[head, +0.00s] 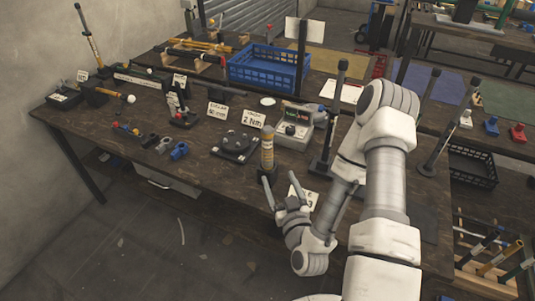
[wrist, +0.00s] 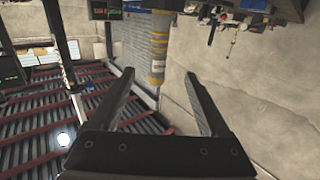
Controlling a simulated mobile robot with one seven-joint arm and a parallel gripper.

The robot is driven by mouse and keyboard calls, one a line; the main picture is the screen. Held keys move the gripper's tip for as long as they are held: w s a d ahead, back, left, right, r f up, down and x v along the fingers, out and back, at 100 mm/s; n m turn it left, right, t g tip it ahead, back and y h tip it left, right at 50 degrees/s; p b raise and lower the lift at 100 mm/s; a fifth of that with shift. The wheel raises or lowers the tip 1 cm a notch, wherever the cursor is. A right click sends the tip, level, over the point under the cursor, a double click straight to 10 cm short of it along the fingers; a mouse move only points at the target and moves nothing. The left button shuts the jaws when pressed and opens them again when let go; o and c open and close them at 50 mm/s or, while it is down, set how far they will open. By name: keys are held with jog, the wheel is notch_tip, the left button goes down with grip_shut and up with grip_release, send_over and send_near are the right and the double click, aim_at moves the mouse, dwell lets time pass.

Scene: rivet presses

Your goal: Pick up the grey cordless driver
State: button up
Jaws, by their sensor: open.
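A grey elongated tool (head: 306,107) lies behind the tester box in the head view; it may be the grey cordless driver, but it is too small to be sure. My gripper (head: 281,185) is open and empty near the table's front edge. A yellow-and-grey upright cylinder (head: 267,152) stands just beyond its fingers. In the wrist view my open gripper (wrist: 160,75) shows both fingers apart, with the yellow-banded cylinder (wrist: 159,48) beyond and between their tips, not gripped. The grey tool cannot be made out in the wrist view.
A blue crate (head: 268,69) is farther back. A dark upright post (head: 331,120) rises right of the tester. Small blue and grey parts (head: 179,150) lie left.

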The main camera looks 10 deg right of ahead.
aim_at(269, 151)
jog(key=w+b, duration=0.7)
jog(key=b, duration=0.5)
jog(key=shift+a, duration=0.15)
jog(key=w, duration=0.4)
jog(key=shift+w+a+r+p, duration=0.1)
jog(key=shift+w+r+p, duration=0.15)
jog(key=shift+w+p, duration=0.15)
jog(key=w, duration=0.2)
jog(key=w+f, duration=0.1)
jog(key=w, duration=0.1)
jog(key=shift+w+f, duration=0.1)
jog(key=shift+w+a, duration=0.1)
jog(key=shift+w, duration=0.4)
grip_shut()
